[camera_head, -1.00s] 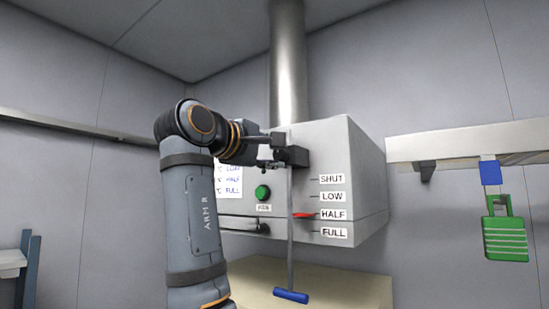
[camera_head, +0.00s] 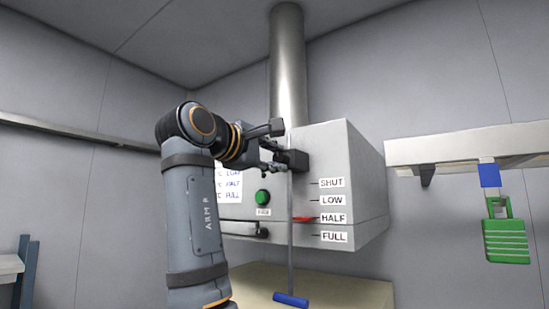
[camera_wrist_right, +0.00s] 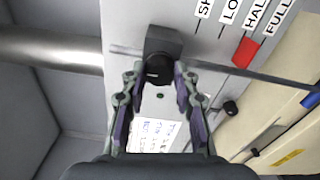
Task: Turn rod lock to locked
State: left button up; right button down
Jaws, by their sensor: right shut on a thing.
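The rod lock is a black block (camera_head: 297,159) on the front of the grey hood box, with the thin vertical rod (camera_head: 291,230) running down from it. In the right wrist view its round black knob (camera_wrist_right: 159,70) sits between my fingertips. My right gripper (camera_head: 276,150) is shut on this knob, and the fingers hide part of it in the head view. The red pointer (camera_head: 303,219) on the rod stands at the HALF label. The rod ends in a blue handle (camera_head: 291,300). My left gripper is not in view.
A metal duct (camera_head: 288,70) rises above.

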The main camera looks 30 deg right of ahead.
jog(key=c, duration=1)
grip_release()
jog(key=shift+a, duration=0.15)
jog(key=v, duration=0.7)
jog(key=shift+a+f, duration=0.1)
